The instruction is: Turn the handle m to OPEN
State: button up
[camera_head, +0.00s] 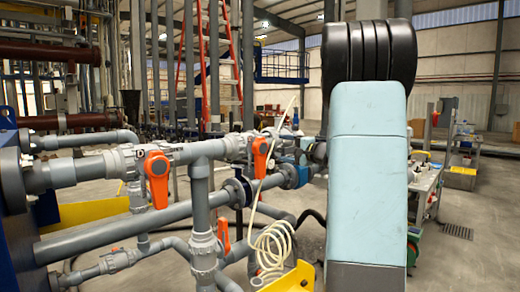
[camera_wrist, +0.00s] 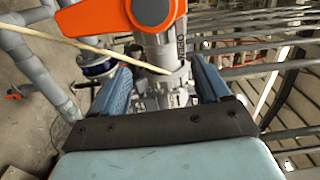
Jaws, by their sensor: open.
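Orange valve handles sit on the grey pipework in the head view: a large one (camera_head: 157,178) at left, one farther back (camera_head: 260,158) and a lower one (camera_head: 223,235). I cannot tell which is m. In the wrist view an orange handle (camera_wrist: 120,14) crosses the top, beyond my fingertips, on a grey valve body (camera_wrist: 160,52) with small dark lettering. My gripper (camera_wrist: 160,72) is open, its blue fingers spread on either side of the view of that valve body. No contact with the handle shows. My arm covers the right middle of the head view.
A thin cream hose (camera_wrist: 85,42) passes across the pipe and in front of the valve in the wrist view; it hangs coiled (camera_head: 272,245) in the head view. Grey pipes (camera_head: 130,228) crowd the left. Open floor (camera_head: 465,225) lies at right, near a cart (camera_head: 425,190).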

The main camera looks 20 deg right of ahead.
aim_at(263, 165)
jog(key=s+a+f+m, duration=0.2)
jog(key=a+f+m, duration=0.4)
jog(key=m, duration=1.2)
jog(key=x, duration=0.7)
jog(key=shift+w+d+f, duration=0.1)
jog(key=shift+w, duration=0.15)
